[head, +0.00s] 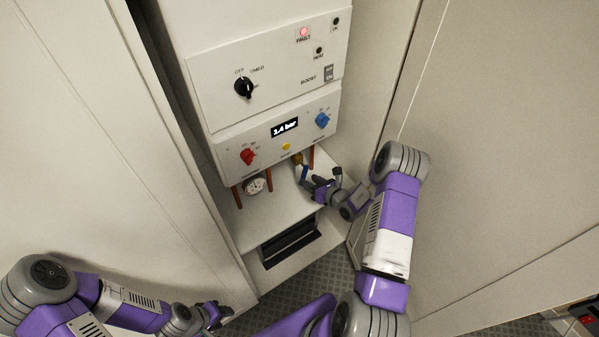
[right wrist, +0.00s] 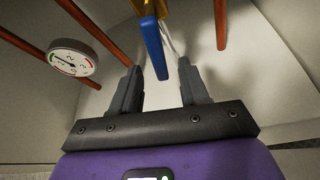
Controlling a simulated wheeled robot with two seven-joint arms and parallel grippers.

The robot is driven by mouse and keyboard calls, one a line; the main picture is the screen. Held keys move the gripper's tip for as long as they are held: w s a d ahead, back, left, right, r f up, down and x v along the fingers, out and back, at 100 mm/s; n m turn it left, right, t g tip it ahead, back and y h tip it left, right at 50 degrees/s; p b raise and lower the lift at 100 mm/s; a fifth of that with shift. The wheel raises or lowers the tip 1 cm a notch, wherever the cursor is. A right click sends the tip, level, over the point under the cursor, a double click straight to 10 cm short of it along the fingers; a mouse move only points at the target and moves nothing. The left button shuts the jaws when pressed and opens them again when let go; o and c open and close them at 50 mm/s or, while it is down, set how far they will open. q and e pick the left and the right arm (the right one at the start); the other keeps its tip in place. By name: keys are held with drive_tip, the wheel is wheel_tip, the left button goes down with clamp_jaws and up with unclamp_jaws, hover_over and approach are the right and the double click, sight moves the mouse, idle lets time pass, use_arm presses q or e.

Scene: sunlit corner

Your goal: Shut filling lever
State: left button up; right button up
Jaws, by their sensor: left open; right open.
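The filling lever is a blue handle (head: 304,173) on a brass valve (head: 297,158) under the boiler panel. In the right wrist view the blue lever (right wrist: 154,50) hangs down from the brass fitting (right wrist: 148,8), its lower end in line with the gap between my right fingers. My right gripper (head: 313,183) is open just below the valve; in the wrist view its fingers (right wrist: 160,80) stand apart on either side of the lever's end. Whether either finger touches it I cannot tell. My left gripper (head: 217,312) is open and empty, low at the left, far from the boiler.
The boiler panel (head: 237,125) has a black knob (head: 244,88), red knob (head: 248,156), blue knob (head: 322,120), a lit red fault lamp (head: 304,32) and a display reading 1.4 bar (head: 284,128). A pressure gauge (head: 256,185) and copper pipes (head: 237,197) hang below. Walls enclose both sides.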

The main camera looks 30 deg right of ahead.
drive_tip(key=x, duration=0.7)
drive_tip(key=shift+b, duration=0.3)
drive_tip(key=shift+a, duration=0.1)
drive_tip(key=shift+c, duration=0.3)
clamp_jaws()
